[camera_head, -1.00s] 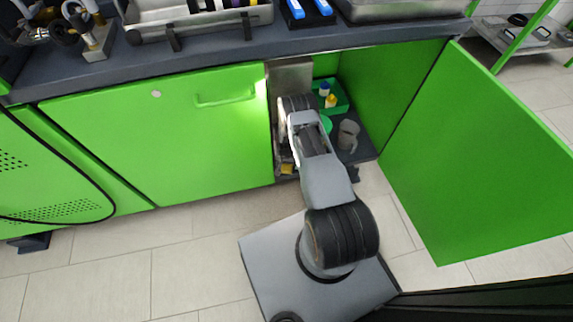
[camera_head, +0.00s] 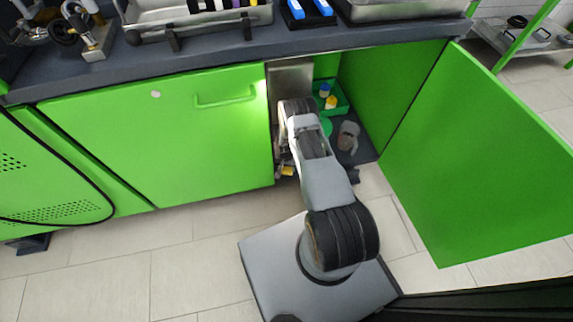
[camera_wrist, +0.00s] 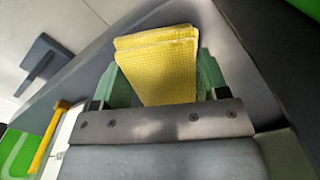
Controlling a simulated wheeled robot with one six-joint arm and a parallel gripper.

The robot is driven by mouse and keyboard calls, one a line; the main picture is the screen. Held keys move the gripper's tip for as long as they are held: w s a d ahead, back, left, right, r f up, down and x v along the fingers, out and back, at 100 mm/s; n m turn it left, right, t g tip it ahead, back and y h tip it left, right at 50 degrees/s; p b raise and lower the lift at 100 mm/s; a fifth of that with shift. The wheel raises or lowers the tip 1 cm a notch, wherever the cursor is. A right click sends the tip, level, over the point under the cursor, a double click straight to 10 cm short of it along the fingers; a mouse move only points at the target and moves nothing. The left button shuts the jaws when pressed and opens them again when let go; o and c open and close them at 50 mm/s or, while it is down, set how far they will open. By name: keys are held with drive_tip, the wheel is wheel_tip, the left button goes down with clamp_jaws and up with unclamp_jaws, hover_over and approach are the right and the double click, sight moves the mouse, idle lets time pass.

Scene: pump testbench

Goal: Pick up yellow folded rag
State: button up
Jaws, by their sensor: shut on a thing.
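The yellow folded rag (camera_wrist: 160,65) stands out between the green fingers of my gripper (camera_wrist: 164,80) in the wrist view. The fingers are shut on it, one on each side, and its layered folded end sticks out beyond them. In the head view, my arm reaches into the open cabinet and hides most of the gripper. A small yellow patch (camera_head: 288,171) shows beside my arm at the cabinet's lower front edge. I cannot tell whether it is the rag.
The open green door (camera_head: 480,160) stands to the right of my arm, and the closed green door (camera_head: 155,135) to the left. Inside are a green bin (camera_head: 341,107) with bottles and a grey mug (camera_head: 348,136). A yellow handle (camera_wrist: 48,138) lies left in the wrist view.

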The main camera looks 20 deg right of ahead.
drive_tip(key=shift+r, duration=0.1)
drive_tip(key=shift+r, duration=0.3)
drive_tip(key=r, duration=0.1)
drive_tip(key=r+p, duration=0.2)
drive_tip(key=shift+s+r, duration=0.25)
drive_tip(key=s+r+p, duration=0.2)
drive_tip(key=s+r, duration=0.1)
drive_tip(key=s, duration=0.1)
drive_tip(key=s+a+r+p, duration=0.1)
drive_tip(key=s+r, duration=0.1)
drive_tip(key=s, duration=0.3)
drive_tip(key=s+a+r+p, duration=0.1)
drive_tip(key=s+r+p, duration=0.1)
drive_tip(key=s+r, duration=0.1)
drive_tip(key=shift+s+r+p, duration=0.3)
drive_tip(key=shift+s+r, duration=0.05)
drive_tip(key=shift+s, duration=0.3)
